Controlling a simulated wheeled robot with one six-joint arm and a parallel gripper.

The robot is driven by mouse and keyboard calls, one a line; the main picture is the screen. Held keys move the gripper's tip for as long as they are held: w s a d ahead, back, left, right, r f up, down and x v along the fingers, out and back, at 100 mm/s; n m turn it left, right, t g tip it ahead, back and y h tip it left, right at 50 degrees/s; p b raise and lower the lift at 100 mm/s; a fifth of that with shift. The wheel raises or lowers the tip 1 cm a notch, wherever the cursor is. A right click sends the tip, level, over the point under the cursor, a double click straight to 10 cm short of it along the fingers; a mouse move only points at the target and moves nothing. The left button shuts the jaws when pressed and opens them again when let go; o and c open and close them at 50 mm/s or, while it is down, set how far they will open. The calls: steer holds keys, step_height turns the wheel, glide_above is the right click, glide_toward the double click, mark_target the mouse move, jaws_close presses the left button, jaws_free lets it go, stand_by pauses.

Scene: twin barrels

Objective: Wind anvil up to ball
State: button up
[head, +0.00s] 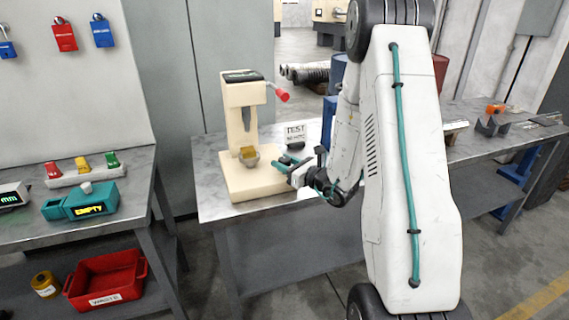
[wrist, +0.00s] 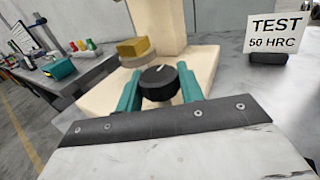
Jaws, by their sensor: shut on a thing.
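The cream hardness tester (head: 237,125) stands on the grey bench, with a dark pointed indenter (head: 246,118) hanging from its head. Below it, a gold block (head: 248,152) sits on the round anvil (head: 250,162); a visible gap separates the block from the indenter tip. The ball itself is too small to tell. In the wrist view, my gripper (wrist: 160,86) has its teal fingers on either side of a black knob (wrist: 159,80) with a white mark, at the tester's base. The gold block (wrist: 133,47) also shows behind the knob there. In the head view my gripper (head: 281,165) hides the knob.
A sign (head: 295,131) reading TEST 50 HRC stands on the bench behind my gripper. A red-tipped lever (head: 281,95) sticks out from the tester's head. A left bench holds a teal box (head: 85,203) marked EMPTY, and a red waste bin (head: 105,278) sits below.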

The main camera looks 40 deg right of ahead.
steer(key=shift+y, duration=0.3)
steer(key=n+g+y, duration=0.1)
steer(key=n+y, duration=0.1)
steer(key=n+g+y, duration=0.1)
steer(key=n+y, duration=0.1)
steer(key=y, duration=0.1)
steer(key=shift+d+g, duration=0.1)
steer(key=shift+g, duration=0.2)
steer(key=n+g+y, duration=0.3)
steer(key=g+y, duration=0.1)
steer(key=shift+n+y, duration=0.3)
steer(key=shift+n, duration=0.1)
steer(key=n+g+y, duration=0.1)
steer(key=n+g, duration=0.1)
steer(key=g, duration=0.1)
steer(key=n+g+y, duration=0.2)
steer(key=g, duration=0.1)
steer(key=shift+n+g+y, duration=0.4)
steer(key=shift+n+g, duration=1.2)
steer(key=shift+g, duration=0.7)
steer(key=o, duration=1)
steer(key=shift+c, duration=0.2)
